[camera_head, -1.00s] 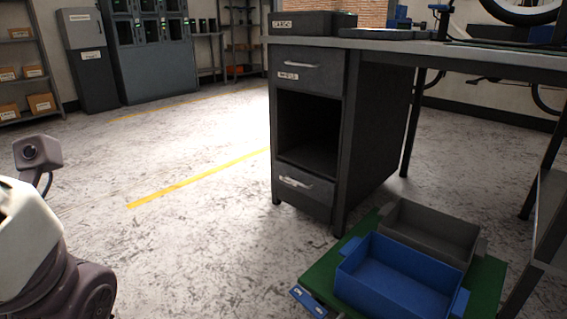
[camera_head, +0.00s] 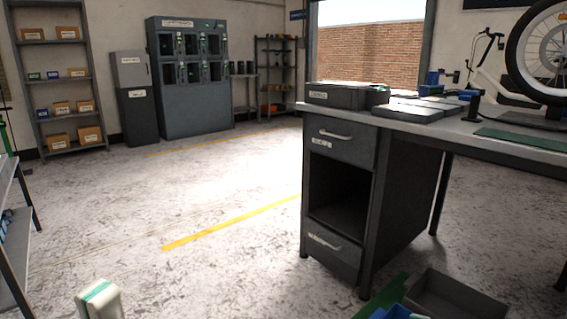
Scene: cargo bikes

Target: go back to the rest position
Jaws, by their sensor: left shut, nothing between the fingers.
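My left gripper side (camera_head: 98,299) shows only as a white part with a green stripe at the bottom left edge. Its fingers cannot be made out, and nothing is seen held there. It is over bare floor, apart from the furniture. My right gripper is not in view.
A dark workbench (camera_head: 470,132) with drawers stands at right, bearing a bike stand and boxes. A grey bin (camera_head: 455,297) and part of a blue bin (camera_head: 398,313) are at the bottom right. A shelf edge (camera_head: 12,240) is at left. The middle floor is clear.

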